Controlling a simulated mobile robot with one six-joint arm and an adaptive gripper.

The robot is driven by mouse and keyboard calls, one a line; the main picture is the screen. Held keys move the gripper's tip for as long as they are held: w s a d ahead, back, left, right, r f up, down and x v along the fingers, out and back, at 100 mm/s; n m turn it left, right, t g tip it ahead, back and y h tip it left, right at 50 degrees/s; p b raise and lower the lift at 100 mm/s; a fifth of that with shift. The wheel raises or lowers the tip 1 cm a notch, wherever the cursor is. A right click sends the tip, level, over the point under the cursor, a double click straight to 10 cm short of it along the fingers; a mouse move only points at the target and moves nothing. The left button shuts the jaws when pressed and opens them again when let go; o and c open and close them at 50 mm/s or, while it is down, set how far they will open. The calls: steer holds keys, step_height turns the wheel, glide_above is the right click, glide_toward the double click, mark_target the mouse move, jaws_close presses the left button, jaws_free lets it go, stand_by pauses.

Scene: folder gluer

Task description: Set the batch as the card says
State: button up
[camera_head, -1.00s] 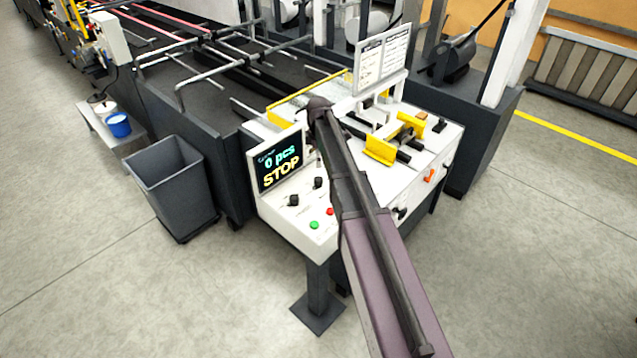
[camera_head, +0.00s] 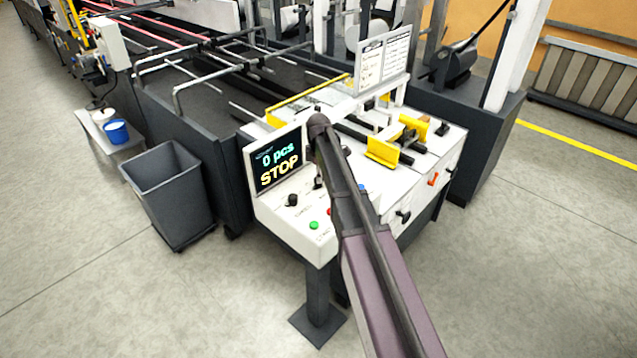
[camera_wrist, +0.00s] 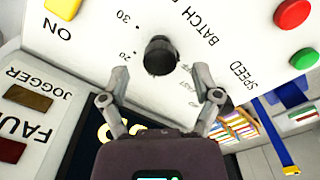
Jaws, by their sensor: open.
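The control panel (camera_head: 290,238) has a screen (camera_head: 278,162) that reads "0 pcs STOP". A black knob (camera_wrist: 160,56) sits between and just beyond the tips of my open gripper (camera_wrist: 161,74) in the wrist view. The fingers stand apart on either side, and contact cannot be told. Dial marks 20 and 30 and the words BATCH and SPEED are printed around it. Another black knob (camera_head: 292,200) shows below the screen. In the head view my arm hides most of my gripper. The white card (camera_head: 383,58) stands on the machine, its print too small to read.
A green button (camera_head: 314,225) and a red button (camera_wrist: 292,13) lie close by on the panel. A yellow switch part (camera_wrist: 62,8) is beside ON. A yellow guide block (camera_head: 383,152) is on the machine top. A grey bin (camera_head: 170,195) stands left, with open floor in front.

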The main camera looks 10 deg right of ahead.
steer(key=shift+f+b, duration=0.6)
steer(key=shift+f, duration=0.25)
jaws_close()
